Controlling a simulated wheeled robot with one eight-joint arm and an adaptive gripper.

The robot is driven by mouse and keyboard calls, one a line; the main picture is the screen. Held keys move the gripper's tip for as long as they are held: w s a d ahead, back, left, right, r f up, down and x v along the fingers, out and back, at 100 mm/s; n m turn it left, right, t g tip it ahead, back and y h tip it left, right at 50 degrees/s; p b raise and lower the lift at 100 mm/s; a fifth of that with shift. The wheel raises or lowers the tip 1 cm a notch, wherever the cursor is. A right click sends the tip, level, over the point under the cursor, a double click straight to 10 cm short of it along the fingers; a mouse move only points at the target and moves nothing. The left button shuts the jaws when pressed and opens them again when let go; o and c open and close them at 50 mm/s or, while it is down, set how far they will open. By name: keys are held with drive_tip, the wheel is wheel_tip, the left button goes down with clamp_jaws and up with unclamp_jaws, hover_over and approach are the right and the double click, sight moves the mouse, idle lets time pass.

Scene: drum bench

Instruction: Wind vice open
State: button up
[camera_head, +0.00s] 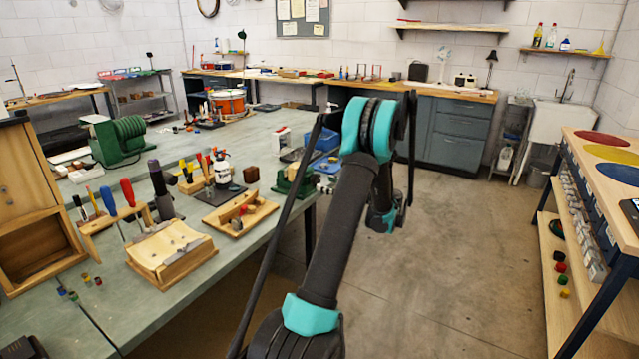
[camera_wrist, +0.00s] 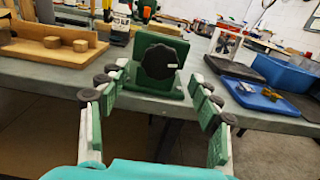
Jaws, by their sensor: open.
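The vice (camera_wrist: 143,84) is a green block with a round black knob (camera_wrist: 160,61) on its front, at the table's edge in the middle of the wrist view. In the head view the vice (camera_head: 291,182) shows as a small green block at the bench edge, left of my arm. My gripper (camera_wrist: 158,73) is open and empty in the wrist view. Its green-padded fingers stand left and right of the knob's line, nearer the camera, and appear not to touch it. The vice's jaws cannot be made out. In the head view my arm hides the gripper.
A wooden tray (camera_wrist: 50,50) with blocks lies left of the vice. A blue tray (camera_wrist: 262,97) and a blue bin (camera_wrist: 285,73) stand to its right. The bench (camera_head: 245,269) holds many tools. Open floor (camera_head: 450,270) lies right of the bench.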

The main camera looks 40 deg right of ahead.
sight(318, 181)
drive_tip(key=shift+x, duration=2.1)
drive_tip(key=c, duration=1.2)
drive_tip(key=shift+o, duration=0.2)
drive_tip(key=shift+n, duration=0.4)
